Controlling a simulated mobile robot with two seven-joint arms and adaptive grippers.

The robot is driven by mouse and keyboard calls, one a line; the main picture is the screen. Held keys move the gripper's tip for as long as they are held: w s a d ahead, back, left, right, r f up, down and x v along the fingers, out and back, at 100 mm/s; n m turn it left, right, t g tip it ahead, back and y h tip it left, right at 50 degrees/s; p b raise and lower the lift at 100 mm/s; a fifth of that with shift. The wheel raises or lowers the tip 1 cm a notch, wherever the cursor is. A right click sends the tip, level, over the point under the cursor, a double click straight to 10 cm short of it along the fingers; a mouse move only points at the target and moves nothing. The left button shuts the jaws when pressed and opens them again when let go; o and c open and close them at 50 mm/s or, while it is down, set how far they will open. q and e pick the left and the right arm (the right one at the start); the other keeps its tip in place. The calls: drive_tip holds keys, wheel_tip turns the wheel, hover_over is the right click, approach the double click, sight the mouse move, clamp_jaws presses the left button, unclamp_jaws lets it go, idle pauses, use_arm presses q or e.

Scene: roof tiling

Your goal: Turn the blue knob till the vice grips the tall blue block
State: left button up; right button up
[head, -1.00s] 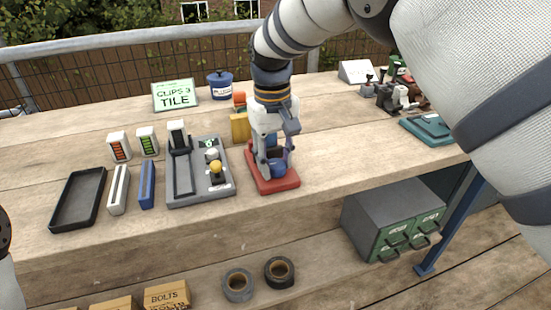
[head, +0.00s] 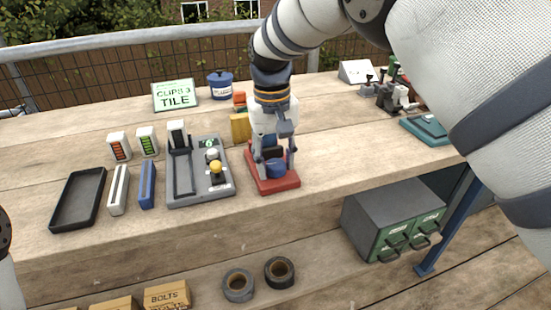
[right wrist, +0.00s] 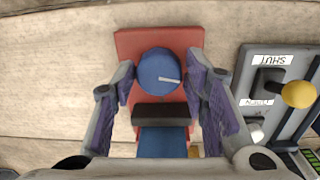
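The red vice (head: 280,185) stands near the front of the bench. Its round blue knob (right wrist: 158,72) has a white line mark and also shows in the head view (head: 276,168). My right gripper (right wrist: 160,83) points down over the vice, its fingers on either side of the knob with narrow gaps visible. It is open, and also shows in the head view (head: 275,165). A dark jaw (right wrist: 160,113) lies between the knob and the tall blue block (right wrist: 162,143). I cannot tell whether the jaw touches the block. My left gripper is out of view.
Left of the vice is a grey switch panel (head: 215,190) with a yellow knob. Farther left are a black tray (head: 78,198) and upright strips. A yellow block (head: 240,128) stands behind the vice. The bench is clear to the right, up to a teal item (head: 427,130).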

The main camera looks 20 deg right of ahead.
sight(273, 164)
wheel_tip(273, 164, up, 12)
drive_tip(key=shift+a, duration=0.25)
idle(0.3)
